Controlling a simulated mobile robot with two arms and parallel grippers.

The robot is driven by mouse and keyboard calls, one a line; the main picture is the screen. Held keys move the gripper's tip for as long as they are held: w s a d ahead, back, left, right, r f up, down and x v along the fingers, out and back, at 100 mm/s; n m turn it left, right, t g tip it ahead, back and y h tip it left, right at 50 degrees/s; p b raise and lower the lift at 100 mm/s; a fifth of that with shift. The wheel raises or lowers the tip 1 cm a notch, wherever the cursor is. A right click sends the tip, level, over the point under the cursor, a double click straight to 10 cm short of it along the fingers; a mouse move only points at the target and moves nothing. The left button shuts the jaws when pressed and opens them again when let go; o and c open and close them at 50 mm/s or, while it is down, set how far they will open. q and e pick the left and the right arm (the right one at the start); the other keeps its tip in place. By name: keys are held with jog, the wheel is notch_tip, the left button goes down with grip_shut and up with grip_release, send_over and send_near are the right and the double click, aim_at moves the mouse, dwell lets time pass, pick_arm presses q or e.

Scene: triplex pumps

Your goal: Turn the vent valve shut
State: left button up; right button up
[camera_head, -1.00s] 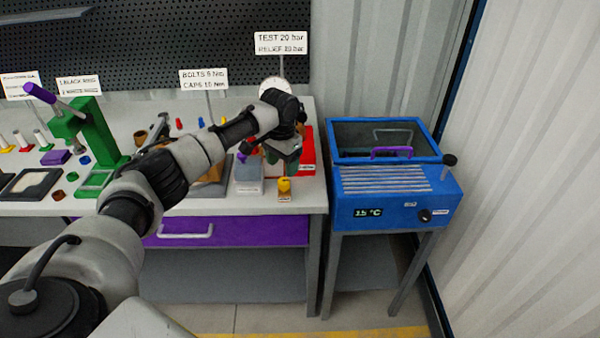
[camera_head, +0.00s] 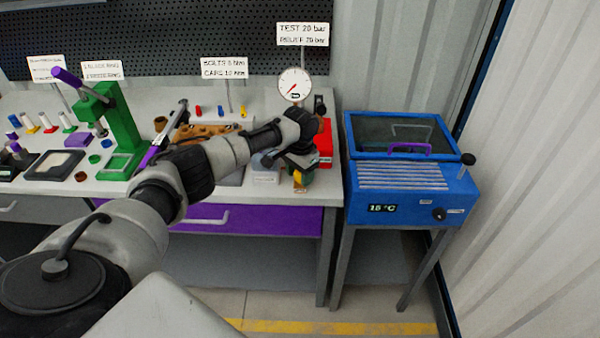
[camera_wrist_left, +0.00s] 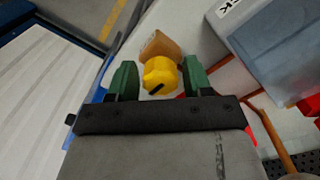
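The vent valve is a yellow knob (camera_head: 298,177) on a small tan block at the front edge of the bench, partly hidden by my gripper in the head view. In the left wrist view the yellow knob (camera_wrist_left: 159,76) carries a dark slot mark and its tan block (camera_wrist_left: 160,45) shows behind it. My left gripper (camera_wrist_left: 160,80) has its green fingers one on each side of the knob, with a thin gap on both sides. In the head view my left gripper (camera_head: 301,172) reaches down over the knob. My right gripper is not in view.
A pressure gauge (camera_head: 294,84) and a red box (camera_head: 324,143) stand behind my gripper. A grey block (camera_head: 265,172) is just left of the knob. A blue bath (camera_head: 410,180) stands to the right, beyond a narrow gap. A green press (camera_head: 122,125) is farther left.

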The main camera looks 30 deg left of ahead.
pick_arm(q)
jog(key=c, duration=0.7)
jog(key=shift+m, duration=0.4)
jog(key=shift+m+p, duration=0.4)
jog(key=shift+m, duration=0.5)
jog(key=m, duration=0.3)
jog(key=shift+m+p, duration=0.3)
jog(key=m, duration=1.1)
jog(key=shift+w+r+m, duration=0.1)
jog(key=shift+m, duration=0.3)
